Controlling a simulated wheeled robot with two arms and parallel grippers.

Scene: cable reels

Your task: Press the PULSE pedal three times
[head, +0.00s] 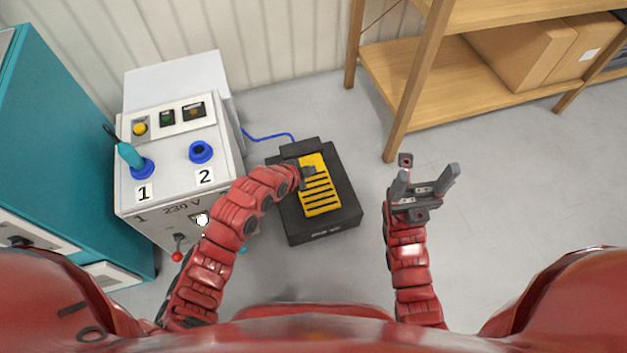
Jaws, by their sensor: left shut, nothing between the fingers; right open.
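The pedal (319,200) has a yellow ribbed plate in a black base (341,221) and lies on the floor, joined by a blue cable to the grey box. Its front lettering is too small to read. My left gripper (309,176) is shut and empty, over the upper left part of the yellow plate. I cannot tell whether it touches the plate or whether the plate is pressed down. My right gripper (428,178) is open and empty, to the right of the pedal and apart from it.
A grey 230 V box (180,187) with sockets 1 and 2 stands left; a teal plug (130,155) is in socket 1. A teal cabinet (60,140) is further left. A wooden shelf (440,85) with cardboard boxes (525,52) is at back right. Floor on the right is clear.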

